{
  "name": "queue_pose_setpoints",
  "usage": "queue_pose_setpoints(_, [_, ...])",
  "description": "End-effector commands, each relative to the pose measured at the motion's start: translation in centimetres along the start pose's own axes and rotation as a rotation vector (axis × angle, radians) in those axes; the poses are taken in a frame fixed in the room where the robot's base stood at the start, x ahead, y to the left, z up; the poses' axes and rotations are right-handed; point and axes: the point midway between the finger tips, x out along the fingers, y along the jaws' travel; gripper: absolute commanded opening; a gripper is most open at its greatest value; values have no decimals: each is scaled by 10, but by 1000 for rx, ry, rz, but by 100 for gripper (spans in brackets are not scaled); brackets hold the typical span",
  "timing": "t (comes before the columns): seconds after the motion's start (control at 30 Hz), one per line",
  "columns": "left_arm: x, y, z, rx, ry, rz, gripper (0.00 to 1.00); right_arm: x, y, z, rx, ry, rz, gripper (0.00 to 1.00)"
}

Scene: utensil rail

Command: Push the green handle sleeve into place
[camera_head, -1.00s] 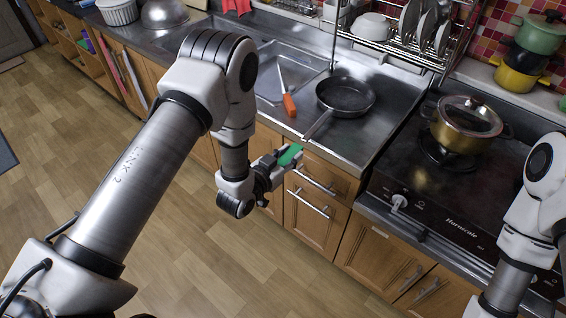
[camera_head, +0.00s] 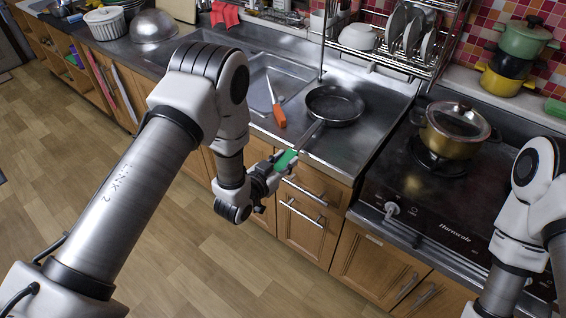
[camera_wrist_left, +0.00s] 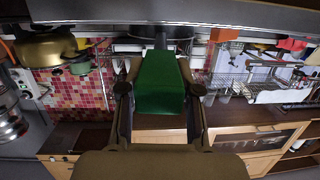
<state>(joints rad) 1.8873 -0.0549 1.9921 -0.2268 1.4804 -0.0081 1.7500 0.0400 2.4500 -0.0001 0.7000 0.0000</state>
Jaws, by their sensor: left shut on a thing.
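My left gripper (camera_head: 281,166) is shut on the green handle sleeve (camera_head: 288,159), in front of the counter edge. The sleeve also shows in the left wrist view (camera_wrist_left: 160,84), a green block between the two fingers. The dark frying pan (camera_head: 334,104) sits on the steel counter, and its bare grey handle (camera_head: 311,134) points out over the front edge toward the sleeve. The sleeve's far end is in line with the handle's end and at or very near it. I cannot tell whether the handle has entered it. My right gripper is out of view.
An orange-handled utensil (camera_head: 278,116) lies by the sink, left of the pan. A gold pot (camera_head: 452,130) stands on the black stove (camera_head: 430,190) to the right. A dish rack (camera_head: 395,62) stands behind the pan. Wooden drawers (camera_head: 310,205) lie below the gripper.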

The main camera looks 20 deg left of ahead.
Motion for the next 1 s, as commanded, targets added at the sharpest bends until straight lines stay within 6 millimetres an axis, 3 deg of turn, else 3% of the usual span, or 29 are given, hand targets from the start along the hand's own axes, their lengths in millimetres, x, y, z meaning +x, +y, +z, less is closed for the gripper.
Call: queue_pose_setpoints(1.0, [40, -1, -8, 0, 0, 0, 9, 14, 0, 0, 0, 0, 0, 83])
